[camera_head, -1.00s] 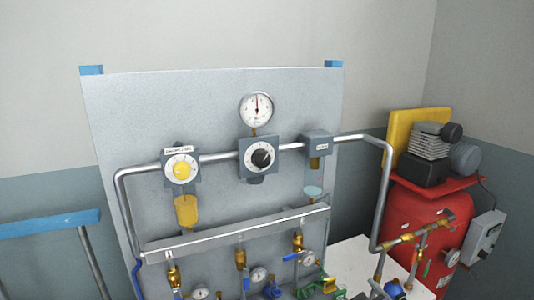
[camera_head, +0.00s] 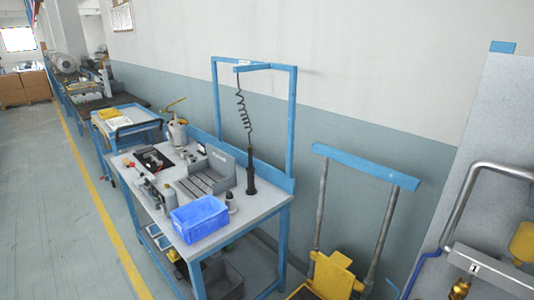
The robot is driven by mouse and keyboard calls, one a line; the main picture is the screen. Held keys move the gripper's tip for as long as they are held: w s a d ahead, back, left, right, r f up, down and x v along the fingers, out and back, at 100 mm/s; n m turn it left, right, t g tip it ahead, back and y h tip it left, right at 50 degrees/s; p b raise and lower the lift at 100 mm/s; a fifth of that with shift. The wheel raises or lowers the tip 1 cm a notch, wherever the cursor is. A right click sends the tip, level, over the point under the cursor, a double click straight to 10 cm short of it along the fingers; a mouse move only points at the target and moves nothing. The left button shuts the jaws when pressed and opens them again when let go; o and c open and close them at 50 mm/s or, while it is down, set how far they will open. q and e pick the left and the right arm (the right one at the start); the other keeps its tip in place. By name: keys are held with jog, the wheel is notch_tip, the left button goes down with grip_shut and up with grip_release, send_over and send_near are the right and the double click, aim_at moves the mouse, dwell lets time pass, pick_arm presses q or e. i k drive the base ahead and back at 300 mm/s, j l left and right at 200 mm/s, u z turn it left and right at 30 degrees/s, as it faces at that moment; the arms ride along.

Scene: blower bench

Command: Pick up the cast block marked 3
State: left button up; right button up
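No cast block marked 3 can be made out in the head view. Small items on the blue-framed workbench (camera_head: 252,206) are too small to identify, and the inside of the blue bin (camera_head: 199,219) on its front corner cannot be read. Neither of my grippers is in view.
A black tool hangs on a coiled cord (camera_head: 244,110) over the bench. A grey fixture (camera_head: 208,173) stands behind the bin. A yellow and blue press frame (camera_head: 334,273) and a grey pipe panel (camera_head: 500,115) stand to the right. The floor (camera_head: 60,230) at left is clear.

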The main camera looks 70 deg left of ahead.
aim_at(192, 158)
jog(key=u, duration=2.95)
jog(key=i+j, duration=0.3)
jog(key=i+j+z, duration=0.1)
jog(key=i+j, duration=0.2)
jog(key=i, duration=0.2)
